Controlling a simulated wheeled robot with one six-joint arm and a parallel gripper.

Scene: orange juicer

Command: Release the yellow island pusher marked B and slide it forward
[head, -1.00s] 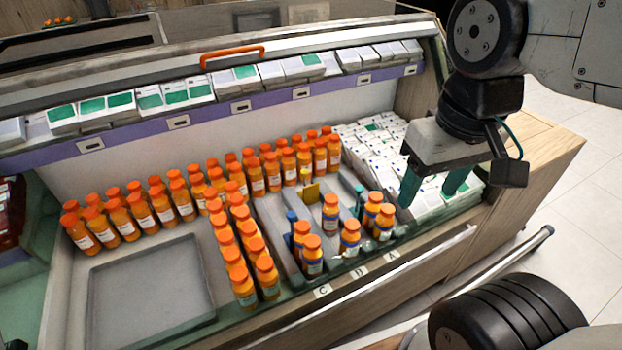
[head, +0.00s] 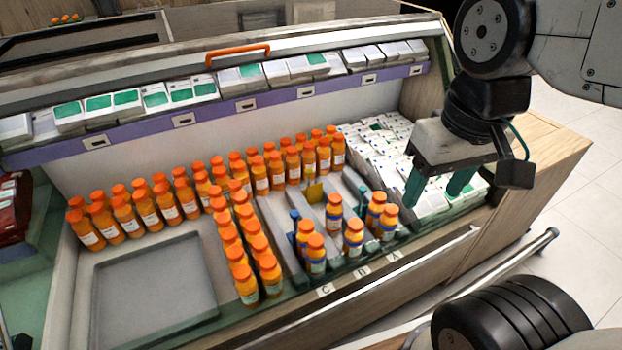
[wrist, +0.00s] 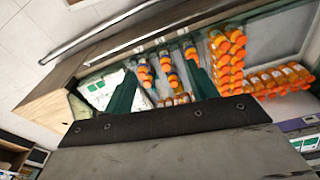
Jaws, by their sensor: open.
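The yellow pusher (head: 313,193) stands upright in the middle lane of the island, behind orange bottles with blue bands (head: 353,240). The B label (head: 362,271) is on the front edge, between C and A. My gripper (head: 436,188) is open and empty, pointing down over the white boxes, to the right of the pusher and well apart from it. In the wrist view my two green fingers (wrist: 164,85) are spread, with banded bottles beyond them. I cannot make out the pusher there.
Rows of orange bottles (head: 250,250) stand left of the island and behind it. White boxes (head: 400,150) fill the right side. A shelf of cartons (head: 240,80) runs along the back. An empty grey tray (head: 155,290) lies at left.

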